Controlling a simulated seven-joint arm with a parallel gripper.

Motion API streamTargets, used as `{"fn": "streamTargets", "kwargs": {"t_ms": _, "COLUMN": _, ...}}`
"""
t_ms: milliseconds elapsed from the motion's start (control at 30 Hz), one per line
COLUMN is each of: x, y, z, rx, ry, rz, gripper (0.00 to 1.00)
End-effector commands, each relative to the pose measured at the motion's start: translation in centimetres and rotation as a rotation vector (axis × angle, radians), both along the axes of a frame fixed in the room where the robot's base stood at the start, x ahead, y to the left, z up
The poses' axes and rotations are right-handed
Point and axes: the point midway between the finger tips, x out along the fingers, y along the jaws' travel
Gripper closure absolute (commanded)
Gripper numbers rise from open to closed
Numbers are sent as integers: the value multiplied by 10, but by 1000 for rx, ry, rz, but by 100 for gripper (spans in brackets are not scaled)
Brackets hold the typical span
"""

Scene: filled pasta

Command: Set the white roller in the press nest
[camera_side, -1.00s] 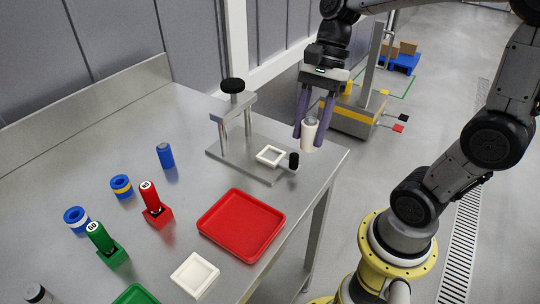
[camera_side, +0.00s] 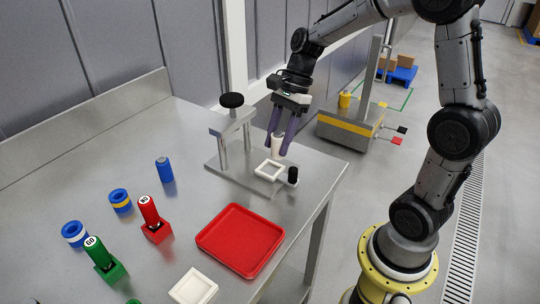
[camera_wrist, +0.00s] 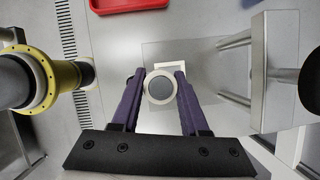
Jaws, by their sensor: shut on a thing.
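The white roller (camera_side: 278,147) is upright between the fingers of my gripper (camera_side: 281,148), which is shut on it. The press nest, a white square frame (camera_side: 261,176), lies on the press base plate. In the side view the roller's lower end shows just above the nest's far edge; I cannot tell whether they touch. In the wrist view I look down on the roller's round grey top (camera_wrist: 159,87), with my fingertips on both sides. The roller hides much of the nest there.
The press (camera_side: 232,101) with its black knob and posts stands left of my gripper. A small black knob (camera_side: 293,175) is right of the nest. A red tray (camera_side: 241,240) lies in front. Red, green and blue items stand on the left.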

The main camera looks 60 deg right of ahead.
Motion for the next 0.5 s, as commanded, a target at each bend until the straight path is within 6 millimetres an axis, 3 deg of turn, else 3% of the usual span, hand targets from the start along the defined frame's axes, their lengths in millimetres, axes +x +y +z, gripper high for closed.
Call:
{"fn": "streamTargets", "kwargs": {"t_ms": 367, "x": 25, "y": -2, "z": -33, "rx": 0, "ry": 2, "rz": 0, "gripper": 100}}
{"fn": "streamTargets", "kwargs": {"t_ms": 500, "x": 24, "y": -2, "z": -52, "rx": 1, "ry": 0, "rz": -1, "gripper": 100}}
